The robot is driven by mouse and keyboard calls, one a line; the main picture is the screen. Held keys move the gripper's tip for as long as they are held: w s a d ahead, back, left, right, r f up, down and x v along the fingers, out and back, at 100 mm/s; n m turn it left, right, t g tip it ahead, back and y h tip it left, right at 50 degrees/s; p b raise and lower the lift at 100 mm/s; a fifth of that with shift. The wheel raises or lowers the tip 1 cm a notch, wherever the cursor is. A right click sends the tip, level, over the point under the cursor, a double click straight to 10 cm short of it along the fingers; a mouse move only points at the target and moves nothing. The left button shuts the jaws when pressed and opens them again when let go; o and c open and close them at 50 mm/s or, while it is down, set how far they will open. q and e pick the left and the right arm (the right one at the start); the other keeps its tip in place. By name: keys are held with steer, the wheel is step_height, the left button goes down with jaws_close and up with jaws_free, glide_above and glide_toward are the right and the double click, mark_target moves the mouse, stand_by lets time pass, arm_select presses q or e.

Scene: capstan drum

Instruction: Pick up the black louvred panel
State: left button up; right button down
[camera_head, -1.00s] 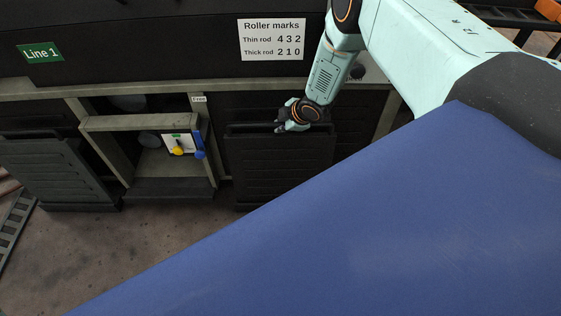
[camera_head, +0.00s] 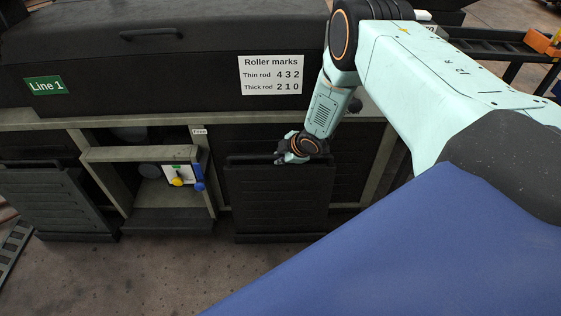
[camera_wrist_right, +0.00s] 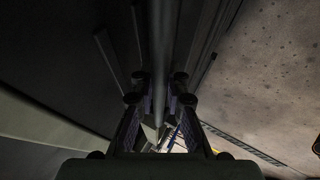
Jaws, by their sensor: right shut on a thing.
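The black louvred panel (camera_head: 278,200) stands upright against the front of the machine, right of the open bay. A bar handle (camera_head: 250,159) runs along its top edge. My right gripper (camera_head: 283,158) reaches down from above and is shut on this handle, right of its middle. In the right wrist view the grey bar (camera_wrist_right: 160,60) passes between the two fingers of my right gripper (camera_wrist_right: 158,95). The panel's lower edge is near the floor; I cannot tell whether it touches. My left gripper is not in view.
A similar black louvred panel (camera_head: 45,203) leans at the left. Between them is an open bay (camera_head: 150,206) with a yellow knob (camera_head: 177,182) and a blue handle (camera_head: 198,172). A roller marks sign (camera_head: 272,75) is above. The floor (camera_head: 150,275) in front is clear.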

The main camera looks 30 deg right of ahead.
step_height(320, 180, up, 7)
steer(key=p, duration=0.3)
steer(key=shift+w, duration=0.1)
steer(key=s+a+p, duration=0.3)
steer(key=s+a, duration=0.2)
steer(key=s, duration=0.3)
steer(key=s+a+p, duration=0.3)
steer(key=s+a, duration=0.2)
steer(key=s, duration=0.3)
steer(key=shift+s+a+p, duration=0.2)
steer(key=shift+s+p, duration=0.1)
steer(key=shift+s, duration=0.1)
steer(key=shift+w, duration=0.1)
stand_by(0.4)
